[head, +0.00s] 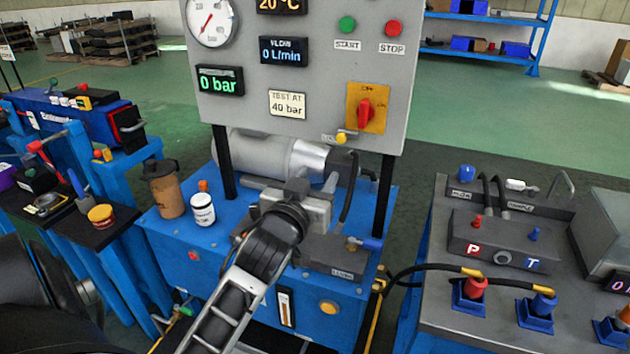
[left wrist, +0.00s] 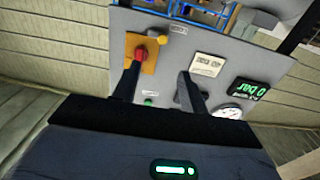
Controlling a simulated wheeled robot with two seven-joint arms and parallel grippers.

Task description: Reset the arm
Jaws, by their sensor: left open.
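My left arm comes in from the bottom of the head view and reaches up over the blue pump stand (head: 240,275). My left gripper (head: 305,186) is in front of the pump, below the grey gauge panel (head: 325,75). In the left wrist view the two dark fingers of the left gripper (left wrist: 159,84) stand apart with nothing between them. Beyond them the panel (left wrist: 165,65) shows upside down, with its red switch (left wrist: 140,54) and a display reading 0 bar (left wrist: 250,90). My right gripper does not show in either view.
A hose (head: 420,270) runs to the bench with red and blue couplings (head: 475,288) at right. Green floor (head: 500,125) lies open behind.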

